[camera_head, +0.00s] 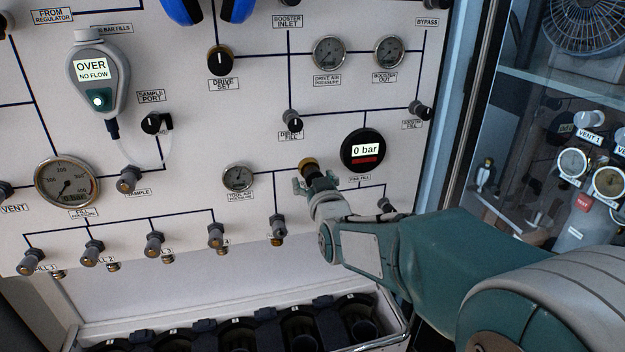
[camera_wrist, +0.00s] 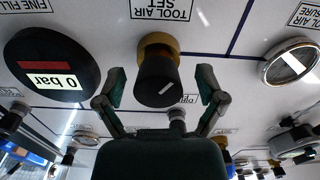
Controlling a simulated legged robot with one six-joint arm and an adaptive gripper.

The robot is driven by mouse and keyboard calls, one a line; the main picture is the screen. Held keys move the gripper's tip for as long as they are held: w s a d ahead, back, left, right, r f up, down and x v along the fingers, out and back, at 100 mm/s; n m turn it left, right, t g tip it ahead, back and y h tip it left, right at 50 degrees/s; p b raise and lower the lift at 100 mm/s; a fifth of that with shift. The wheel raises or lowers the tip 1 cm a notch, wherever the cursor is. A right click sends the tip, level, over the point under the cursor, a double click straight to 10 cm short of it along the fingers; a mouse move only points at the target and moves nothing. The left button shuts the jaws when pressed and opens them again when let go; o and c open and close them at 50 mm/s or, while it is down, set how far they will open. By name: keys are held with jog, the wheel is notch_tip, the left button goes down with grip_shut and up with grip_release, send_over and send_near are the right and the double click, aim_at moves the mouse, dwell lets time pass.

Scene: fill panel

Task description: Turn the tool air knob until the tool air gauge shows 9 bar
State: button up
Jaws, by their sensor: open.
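The tool air knob (camera_head: 307,162) has a brass-coloured collar and sits on the white panel. In the upside-down wrist view, the black knob (camera_wrist: 157,82) with a pale mark is below the label "TOOL AIR SET". My gripper (camera_head: 316,186) is open; in the wrist view its fingers (camera_wrist: 160,88) appear on either side of the knob, with gaps. I cannot tell how deep they reach around it. The tool air gauge (camera_head: 238,178) is a small round dial left of the knob, also in the wrist view (camera_wrist: 291,63). Its reading is too small to tell.
A black fine fill display (camera_head: 363,150) reading "0 bar" is close right of the knob. Small valve knobs (camera_head: 278,229) line the panel below. An open case (camera_head: 383,345) with black contents lies under the panel. A glass-fronted cabinet (camera_head: 540,85) stands at right.

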jog(key=v, duration=1.1)
jog(key=shift+s, duration=0.4)
jog(key=shift+d, duration=0.1)
dwell(1.7)
jog(key=w+a+m, duration=0.1)
jog(key=w, duration=0.2)
jog(key=w+a+m, duration=0.1)
jog(key=w, duration=0.3)
jog(key=w+a+m+y, duration=0.1)
jog(key=w+m, duration=0.1)
jog(key=w, duration=0.2)
jog(key=shift+w+a+r, duration=0.1)
jog(key=shift+w+r, duration=0.15)
jog(key=c, duration=1.2)
